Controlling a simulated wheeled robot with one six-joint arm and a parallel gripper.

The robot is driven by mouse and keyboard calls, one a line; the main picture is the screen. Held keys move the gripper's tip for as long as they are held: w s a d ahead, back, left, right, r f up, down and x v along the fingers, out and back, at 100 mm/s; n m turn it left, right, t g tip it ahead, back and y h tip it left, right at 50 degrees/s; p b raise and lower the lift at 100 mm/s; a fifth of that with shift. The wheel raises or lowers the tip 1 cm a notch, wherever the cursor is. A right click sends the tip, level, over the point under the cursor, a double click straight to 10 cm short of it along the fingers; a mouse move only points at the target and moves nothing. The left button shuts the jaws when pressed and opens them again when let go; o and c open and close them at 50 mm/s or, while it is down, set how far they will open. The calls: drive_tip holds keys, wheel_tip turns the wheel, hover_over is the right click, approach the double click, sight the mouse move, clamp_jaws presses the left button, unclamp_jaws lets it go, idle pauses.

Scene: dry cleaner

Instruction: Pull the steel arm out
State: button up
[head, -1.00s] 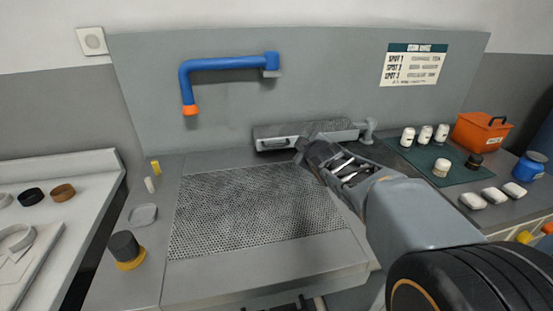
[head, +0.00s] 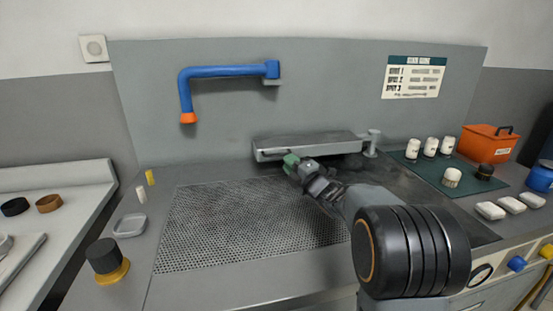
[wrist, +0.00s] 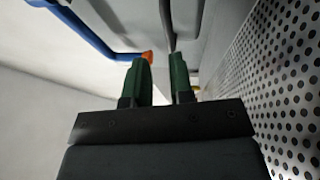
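The steel arm (head: 310,146) is a long grey bar lying along the foot of the back panel, with a short upright post (head: 373,143) at its right end. In the earlier head view a dark handle shows on its front face near the left end. My gripper (head: 290,160) is at that left front part and hides the handle in the head view. In the wrist view its two green fingers (wrist: 161,78) stand apart, with a gap between them. A thin dark bar (wrist: 167,22), perhaps the handle, shows just beyond the gap against grey metal. I cannot tell whether they touch.
A perforated board (head: 240,225) lies below my gripper. A blue pipe (head: 222,70) with an orange tip hangs on the panel above left. White jars (head: 430,147), an orange box (head: 487,142) and white blocks (head: 505,205) stand at right. A black-and-yellow pot (head: 105,262) stands at left.

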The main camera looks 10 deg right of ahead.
sight(277, 155)
drive_tip(key=shift+f+p+x, duration=0.15)
drive_tip(key=shift+f+x, duration=0.05)
drive_tip(key=shift+x, duration=1)
drive_tip(key=shift+f+p+x, duration=0.1)
drive_tip(key=shift+f+x, duration=0.1)
drive_tip(key=shift+x, duration=1)
drive_tip(key=shift+f+p+x, duration=0.15)
drive_tip(key=shift+f+x, duration=0.05)
drive_tip(key=shift+x, duration=1)
drive_tip(key=shift+w, duration=0.1)
drive_tip(key=shift+c, duration=0.2)
clamp_jaws()
